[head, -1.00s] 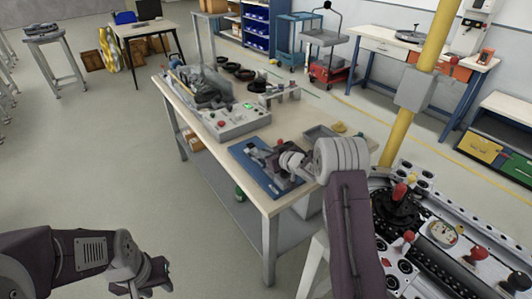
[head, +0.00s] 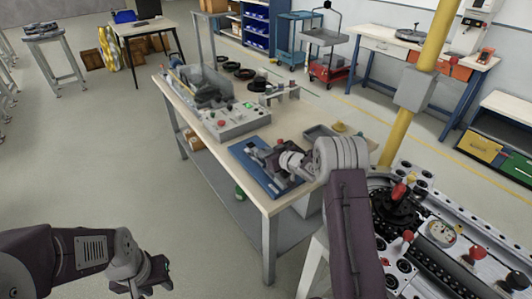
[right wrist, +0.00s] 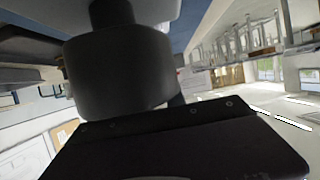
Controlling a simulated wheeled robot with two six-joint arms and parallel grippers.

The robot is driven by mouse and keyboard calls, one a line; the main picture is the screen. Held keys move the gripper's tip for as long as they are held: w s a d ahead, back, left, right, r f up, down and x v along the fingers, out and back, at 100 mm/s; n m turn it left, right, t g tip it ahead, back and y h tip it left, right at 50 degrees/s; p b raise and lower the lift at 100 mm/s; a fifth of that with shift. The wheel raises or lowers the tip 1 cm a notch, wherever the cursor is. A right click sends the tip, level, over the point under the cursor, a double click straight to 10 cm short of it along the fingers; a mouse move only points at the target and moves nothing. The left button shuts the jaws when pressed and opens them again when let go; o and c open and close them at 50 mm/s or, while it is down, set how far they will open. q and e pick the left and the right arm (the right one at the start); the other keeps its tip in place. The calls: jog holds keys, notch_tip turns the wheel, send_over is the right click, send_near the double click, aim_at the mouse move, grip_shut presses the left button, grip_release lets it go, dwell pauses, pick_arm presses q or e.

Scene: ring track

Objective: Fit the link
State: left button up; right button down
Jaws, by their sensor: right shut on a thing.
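My right gripper (head: 270,160) is low over the blue mat (head: 243,158) on the near end of the wooden bench. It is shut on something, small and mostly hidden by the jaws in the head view. In the right wrist view a dark grey round piece (right wrist: 118,75) fills the upper left, close to the camera, above a flat black plate (right wrist: 180,150). I cannot tell whether the round piece is the link. My left gripper (head: 158,276) hangs low over the floor at the lower left, well away from the bench. Its jaws are too unclear to read.
A control box (head: 237,123) with coloured buttons stands behind the mat, with a grey machine (head: 208,90) beyond it. A grey tray (head: 320,132) lies right of the mat. A yellow post (head: 428,50) and a control console (head: 435,230) stand to the right.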

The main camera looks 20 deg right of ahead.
jog(key=shift+f+b, duration=0.45)
jog(key=shift+f, duration=0.45)
dwell(0.3)
jog(key=shift+r, duration=0.1)
jog(key=shift+r+p, duration=0.45)
jog(key=shift+p, duration=0.15)
jog(key=shift+p, duration=0.45)
dwell(1.0)
jog(key=shift+f+b, duration=0.45)
jog(key=shift+f, duration=0.1)
dwell(0.3)
jog(key=shift+r+p, duration=0.5)
jog(key=shift+p, duration=0.05)
